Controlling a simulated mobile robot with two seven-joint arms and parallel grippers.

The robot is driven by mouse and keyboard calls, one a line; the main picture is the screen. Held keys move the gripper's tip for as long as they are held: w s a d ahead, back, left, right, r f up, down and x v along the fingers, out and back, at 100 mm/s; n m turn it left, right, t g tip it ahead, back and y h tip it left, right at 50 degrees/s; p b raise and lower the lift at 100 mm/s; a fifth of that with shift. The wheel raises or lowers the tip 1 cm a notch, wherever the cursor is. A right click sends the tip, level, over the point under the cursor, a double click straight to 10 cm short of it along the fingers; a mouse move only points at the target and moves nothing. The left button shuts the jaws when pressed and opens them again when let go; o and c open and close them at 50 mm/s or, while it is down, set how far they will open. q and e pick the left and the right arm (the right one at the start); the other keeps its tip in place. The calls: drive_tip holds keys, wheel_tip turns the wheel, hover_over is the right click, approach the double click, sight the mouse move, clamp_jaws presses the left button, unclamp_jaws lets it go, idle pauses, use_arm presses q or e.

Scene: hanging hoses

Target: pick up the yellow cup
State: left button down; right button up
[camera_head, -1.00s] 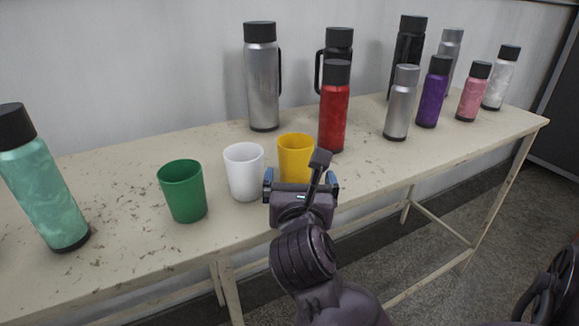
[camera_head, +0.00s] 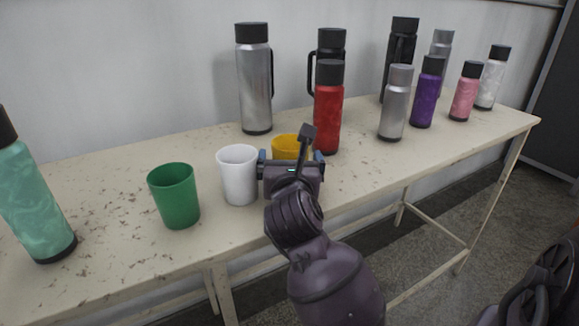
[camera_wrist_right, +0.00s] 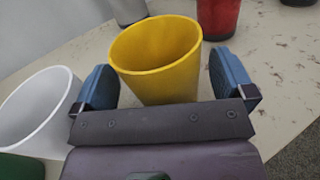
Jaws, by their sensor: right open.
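The yellow cup (camera_head: 290,145) stands upright on the table, its lower part hidden behind my right gripper in the head view. My right gripper (camera_head: 291,160) is open, with its blue fingers to either side of the cup's near part. In the right wrist view the yellow cup (camera_wrist_right: 158,60) shows between the two fingertips of the gripper (camera_wrist_right: 165,78). Gaps show between the cup and both fingers. My left gripper is not in view.
A white cup (camera_head: 238,175) stands close to the left finger, with a green cup (camera_head: 174,195) further left. A red bottle (camera_head: 328,110) stands behind and right of the yellow cup. Several bottles line the back of the worn table (camera_head: 110,190).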

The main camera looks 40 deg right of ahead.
drive_tip(key=shift+c, duration=0.5)
drive_tip(key=c, duration=0.8)
